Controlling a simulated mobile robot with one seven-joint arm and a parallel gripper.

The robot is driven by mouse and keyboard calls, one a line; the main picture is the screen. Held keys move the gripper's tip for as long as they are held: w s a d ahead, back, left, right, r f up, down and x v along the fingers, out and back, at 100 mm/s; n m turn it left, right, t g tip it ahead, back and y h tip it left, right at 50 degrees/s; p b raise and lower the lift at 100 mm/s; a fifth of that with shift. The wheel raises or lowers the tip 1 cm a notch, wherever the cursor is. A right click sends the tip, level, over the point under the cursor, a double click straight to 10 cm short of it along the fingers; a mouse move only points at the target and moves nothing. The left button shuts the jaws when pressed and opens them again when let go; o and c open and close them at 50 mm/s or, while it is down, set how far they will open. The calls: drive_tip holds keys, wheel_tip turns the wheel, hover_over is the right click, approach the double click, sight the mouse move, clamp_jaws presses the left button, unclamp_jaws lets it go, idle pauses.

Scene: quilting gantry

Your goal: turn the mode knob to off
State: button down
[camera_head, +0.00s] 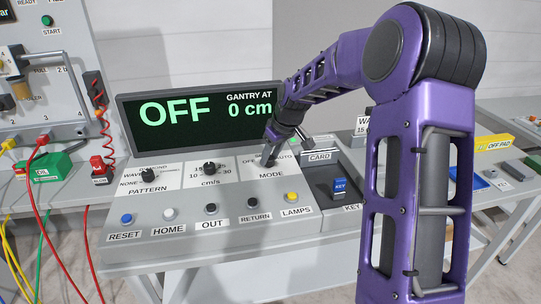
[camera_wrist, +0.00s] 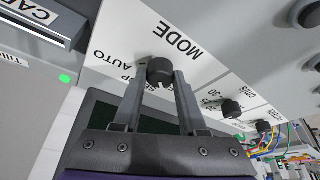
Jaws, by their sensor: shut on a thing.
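The black mode knob (camera_wrist: 160,72) stands on the white control panel above the word MODE. My gripper (camera_wrist: 158,80) is shut on it, one finger on each side. A small white mark shows on the knob's side facing my gripper; the fingers partly cover the labels around it, so I cannot tell which setting it points at. The display (camera_head: 195,115) behind the panel reads OFF and GANTRY AT 0 cm.
The pattern knob (camera_head: 147,174) and cm/s knob (camera_head: 209,168) stand left of the mode dial. A row of buttons, including the yellow LAMPS button (camera_head: 291,197), lies in front. A blue key (camera_head: 340,185) is at the right. The display rises close behind my gripper.

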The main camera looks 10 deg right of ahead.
drive_tip(key=shift+c, duration=2.3)
unclamp_jaws()
drive_tip(key=p+v, duration=0.1)
drive_tip(key=v, duration=1.6)
drive_tip(key=shift+r, duration=0.3)
drive_tip(key=shift+w, duration=0.1)
